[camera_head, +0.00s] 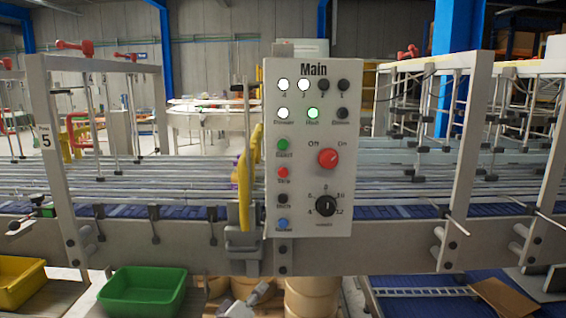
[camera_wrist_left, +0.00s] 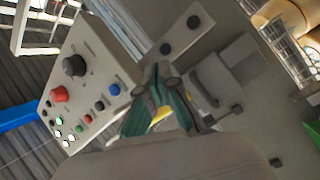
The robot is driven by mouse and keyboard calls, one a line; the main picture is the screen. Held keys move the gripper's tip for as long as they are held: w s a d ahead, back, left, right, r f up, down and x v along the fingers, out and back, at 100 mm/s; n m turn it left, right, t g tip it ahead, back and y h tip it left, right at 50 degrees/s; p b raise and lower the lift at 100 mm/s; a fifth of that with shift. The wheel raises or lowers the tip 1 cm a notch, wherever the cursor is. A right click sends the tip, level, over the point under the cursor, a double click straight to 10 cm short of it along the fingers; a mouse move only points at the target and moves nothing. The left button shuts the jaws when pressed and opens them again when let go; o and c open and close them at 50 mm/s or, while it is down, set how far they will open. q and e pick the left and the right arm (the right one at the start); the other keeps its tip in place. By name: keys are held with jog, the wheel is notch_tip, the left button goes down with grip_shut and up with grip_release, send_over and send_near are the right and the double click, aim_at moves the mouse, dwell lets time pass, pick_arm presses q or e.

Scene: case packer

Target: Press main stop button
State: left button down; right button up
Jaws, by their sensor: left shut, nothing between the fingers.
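The white Main control panel (camera_head: 313,150) faces me near the middle of the head view. Its red stop button (camera_head: 283,172) sits in the left column, below a green button (camera_head: 282,144) and above a black and a blue one. In the left wrist view the panel appears tilted at left, with the stop button (camera_wrist_left: 87,118) uncovered. My left gripper (camera_head: 263,287) is low in the head view, below the panel and apart from the button. The left wrist view shows its fingers (camera_wrist_left: 160,80) shut and empty. My right gripper is not in view.
A yellow object (camera_head: 245,178) stands close along the panel's left edge. A larger red knob (camera_head: 328,158) and a black dial (camera_head: 326,207) are on the panel's right half. Conveyor rails run behind. A green bin (camera_head: 142,290) and a yellow bin (camera_head: 20,280) are at lower left.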

aim_at(283, 173)
pick_arm(q)
jog(key=s+d+r+h+p, duration=0.1)
jog(key=s+d+r+h, duration=0.1)
jog(key=r, duration=1.1)
jog(key=s+d+r+t+h+p, duration=0.1)
jog(key=s+d+r+h+p, duration=0.1)
jog(key=r, duration=1.2)
jog(key=shift+d+r+h+p, duration=0.25)
jog(key=shift+d+h, duration=0.45)
jog(key=shift+h, duration=0.5)
jog(key=w+b, duration=0.4)
jog(key=b, duration=0.3)
jog(key=w+b, duration=0.4)
jog(key=b, duration=0.3)
jog(key=shift+w+f, duration=0.2)
jog(key=shift+w, duration=0.2)
jog(key=shift+r, duration=0.15)
